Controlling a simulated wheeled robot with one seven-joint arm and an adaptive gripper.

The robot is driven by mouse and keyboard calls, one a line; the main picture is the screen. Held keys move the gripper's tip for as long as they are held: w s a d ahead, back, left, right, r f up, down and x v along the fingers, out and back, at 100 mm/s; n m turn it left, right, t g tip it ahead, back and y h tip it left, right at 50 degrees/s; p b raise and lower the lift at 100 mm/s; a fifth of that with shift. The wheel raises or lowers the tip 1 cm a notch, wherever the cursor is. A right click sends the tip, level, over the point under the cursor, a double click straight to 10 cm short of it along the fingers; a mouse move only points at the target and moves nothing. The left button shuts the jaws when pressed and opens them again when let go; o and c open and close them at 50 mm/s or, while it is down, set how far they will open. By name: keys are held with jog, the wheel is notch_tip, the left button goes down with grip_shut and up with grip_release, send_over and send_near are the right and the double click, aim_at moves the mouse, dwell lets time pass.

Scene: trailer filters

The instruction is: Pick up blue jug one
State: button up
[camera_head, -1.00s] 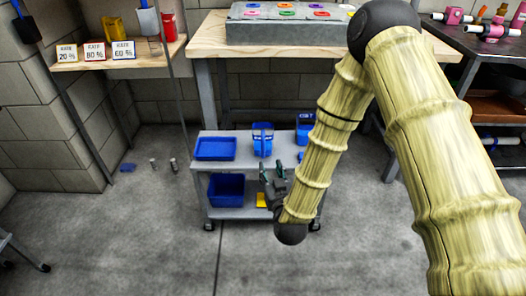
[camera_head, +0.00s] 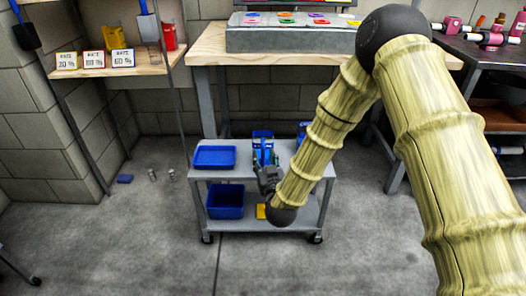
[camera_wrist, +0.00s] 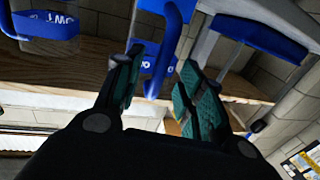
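A blue jug (camera_head: 262,136) stands on the top shelf of a grey cart in the head view. My gripper (camera_head: 267,160) is directly in front of it and overlaps its lower part in that picture. In the wrist view, my gripper (camera_wrist: 160,62) is open, with its two green-padded fingers apart. A curved blue handle (camera_wrist: 172,28) shows between and beyond the fingertips; contact cannot be told. The label behind the fingers is partly hidden. Another blue labelled container (camera_wrist: 50,28), whose lettering seems to read "TWO", is at upper left.
The cart (camera_head: 225,176) also holds a blue tray (camera_head: 214,157) on top, and a blue bin (camera_head: 225,201) and a yellow item (camera_head: 261,211) below. Another blue item (camera_head: 303,130) is partly behind my arm. A wooden workbench (camera_head: 290,57) stands behind. Floor left of the cart is mostly clear.

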jog(key=shift+w+a, duration=0.15)
jog(key=shift+w, duration=0.55)
jog(key=shift+w+a, duration=0.1)
jog(key=shift+w, duration=0.55)
grip_shut()
jog(key=shift+r, duration=0.15)
